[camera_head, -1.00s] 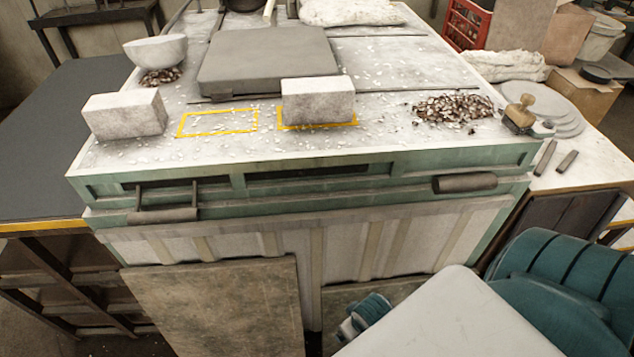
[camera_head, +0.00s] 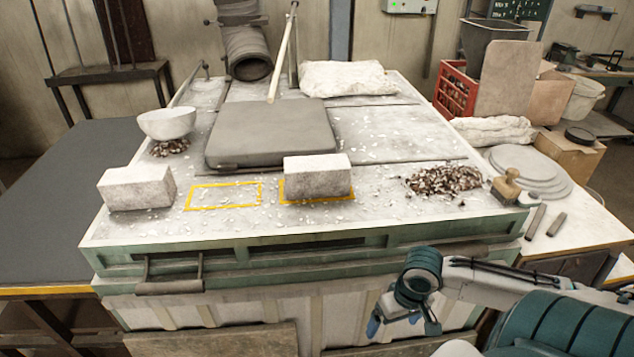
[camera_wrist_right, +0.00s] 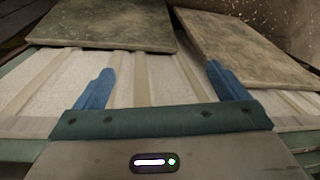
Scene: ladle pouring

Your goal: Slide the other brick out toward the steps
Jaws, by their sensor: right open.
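Two pale grey bricks lie on the light table top of the green-sided bench. The left brick (camera_head: 137,187) sits left of the empty yellow outlined rectangle (camera_head: 224,195). The other brick (camera_head: 318,175) sits on a second yellow outline (camera_head: 288,198), covering most of it. My right gripper (camera_head: 404,324) is in front of the bench, below the table edge and well away from both bricks. In the right wrist view its two blue fingers (camera_wrist_right: 160,88) are spread apart with nothing between them. My left gripper is not in view. No steps can be made out.
A dark grey slab (camera_head: 270,133) lies behind the bricks. A white bowl (camera_head: 167,123) stands on chips at the left. A chip pile (camera_head: 444,181) and a wooden-handled tool (camera_head: 507,187) are at the right. Panels (camera_wrist_right: 105,22) lean against the bench front.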

